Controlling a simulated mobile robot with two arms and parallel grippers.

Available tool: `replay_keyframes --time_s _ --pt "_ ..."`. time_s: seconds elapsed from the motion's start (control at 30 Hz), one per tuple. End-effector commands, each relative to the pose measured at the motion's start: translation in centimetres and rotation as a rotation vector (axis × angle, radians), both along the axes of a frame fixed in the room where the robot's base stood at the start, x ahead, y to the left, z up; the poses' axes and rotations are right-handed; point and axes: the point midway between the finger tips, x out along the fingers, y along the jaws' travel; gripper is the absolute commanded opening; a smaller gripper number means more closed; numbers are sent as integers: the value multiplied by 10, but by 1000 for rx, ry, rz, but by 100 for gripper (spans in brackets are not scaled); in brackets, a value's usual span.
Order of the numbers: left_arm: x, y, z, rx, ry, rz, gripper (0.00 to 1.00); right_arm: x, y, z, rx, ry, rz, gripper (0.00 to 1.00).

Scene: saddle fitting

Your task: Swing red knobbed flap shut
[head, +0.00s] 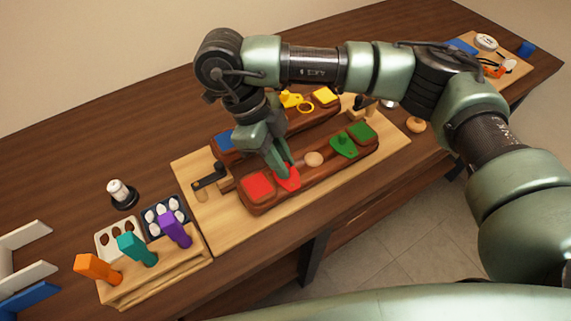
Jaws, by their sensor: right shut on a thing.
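The red knobbed flap (291,183) is on the near dark-red wooden block (316,183), beside a red square pad (257,187) at the block's left end. My right gripper (283,171) reaches down over the flap with its fingers shut on it. The fingers hide the knob and part of the flap. I cannot tell how far the flap stands open. My left gripper is out of view.
The same block carries a round wooden knob (313,159), a green knobbed piece (343,146) and a green pad (362,131). Behind it stands a block with blue (223,141) and yellow (325,96) pads. A rack with orange (97,269), teal and purple handles stands front left.

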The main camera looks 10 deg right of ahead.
Motion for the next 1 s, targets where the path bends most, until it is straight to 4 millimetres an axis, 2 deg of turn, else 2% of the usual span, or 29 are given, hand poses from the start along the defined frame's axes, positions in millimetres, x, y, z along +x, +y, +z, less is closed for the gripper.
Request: replay_keyframes --time_s 0.23,0.77,0.8,0.83,0.87,1.0 --pt "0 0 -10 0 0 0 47 -1 3 0 1 -4 81 0" --pt "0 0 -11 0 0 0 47 -1 4 1 2 -3 103 0" --pt "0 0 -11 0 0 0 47 -1 4 1 2 -3 103 25" --pt "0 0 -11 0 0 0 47 -1 4 1 2 -3 103 34" --pt "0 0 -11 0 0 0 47 -1 4 1 2 -3 103 38" --pt "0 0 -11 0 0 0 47 -1 4 1 2 -2 103 38"
